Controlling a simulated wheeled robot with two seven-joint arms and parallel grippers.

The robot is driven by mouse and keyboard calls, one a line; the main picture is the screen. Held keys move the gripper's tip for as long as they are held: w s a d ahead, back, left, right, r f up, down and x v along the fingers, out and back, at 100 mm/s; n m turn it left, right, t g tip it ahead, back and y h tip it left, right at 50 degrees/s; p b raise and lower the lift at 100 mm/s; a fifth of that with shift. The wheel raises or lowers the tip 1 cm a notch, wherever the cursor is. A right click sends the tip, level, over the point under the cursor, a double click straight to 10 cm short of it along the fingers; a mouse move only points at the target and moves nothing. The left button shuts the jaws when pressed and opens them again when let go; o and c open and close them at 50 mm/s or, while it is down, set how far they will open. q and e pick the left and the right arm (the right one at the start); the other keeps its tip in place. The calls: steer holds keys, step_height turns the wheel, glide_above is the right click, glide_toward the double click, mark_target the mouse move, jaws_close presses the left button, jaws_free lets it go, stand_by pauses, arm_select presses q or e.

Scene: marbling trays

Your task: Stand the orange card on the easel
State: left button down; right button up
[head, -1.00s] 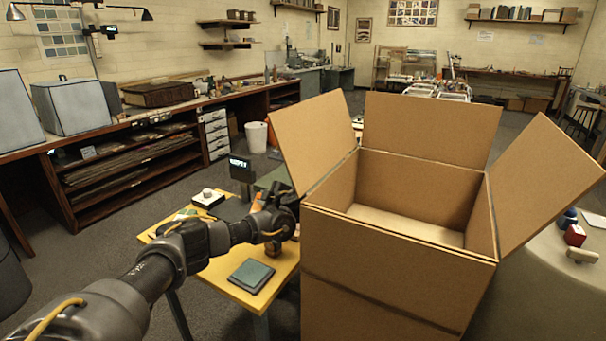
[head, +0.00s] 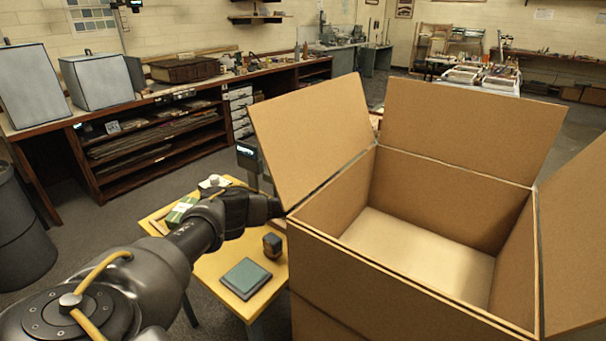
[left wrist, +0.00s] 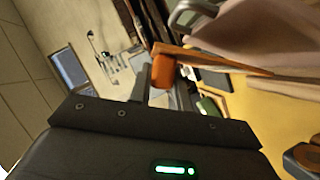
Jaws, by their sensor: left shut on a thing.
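My left gripper (left wrist: 168,90) is shut on the orange card (left wrist: 164,70), which shows as a small orange patch between the fingers in the left wrist view. Most of the card is hidden or seen edge-on. In the head view my left arm reaches over the yellow table, and its gripper end and the card are hidden behind the box's left flap. I cannot make out the easel in either view. My right gripper is not in view.
A large open cardboard box (head: 400,285) blocks the right and centre. The yellow table (head: 210,268) holds a green-topped pad (head: 246,277), a stamp (head: 272,245), a green packet (head: 181,210) and a white-knobbed device (head: 212,184). A small display (head: 248,156) stands behind.

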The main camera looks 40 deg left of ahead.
arm_select(q)
steer(key=shift+s+d+f, duration=0.1)
steer(key=shift+s+f, duration=0.1)
steer(key=shift+f, duration=0.1)
steer(key=shift+s+f, duration=0.1)
steer(key=shift+f, duration=0.25)
steer(key=shift+s+f, duration=0.1)
steer(key=shift+f, duration=0.25)
steer(key=shift+s+f, duration=0.25)
steer(key=shift+f, duration=0.4)
steer(key=shift+s+f, duration=0.2)
steer(key=shift+f, duration=0.5)
steer(key=shift+s+f, duration=0.25)
steer(key=shift+f, duration=0.4)
steer(key=shift+s+f+p, duration=0.35)
steer(key=shift+f+p, duration=0.05)
steer(key=shift+f, duration=0.05)
steer(key=shift+s+f, duration=0.35)
steer(key=shift+f, duration=0.15)
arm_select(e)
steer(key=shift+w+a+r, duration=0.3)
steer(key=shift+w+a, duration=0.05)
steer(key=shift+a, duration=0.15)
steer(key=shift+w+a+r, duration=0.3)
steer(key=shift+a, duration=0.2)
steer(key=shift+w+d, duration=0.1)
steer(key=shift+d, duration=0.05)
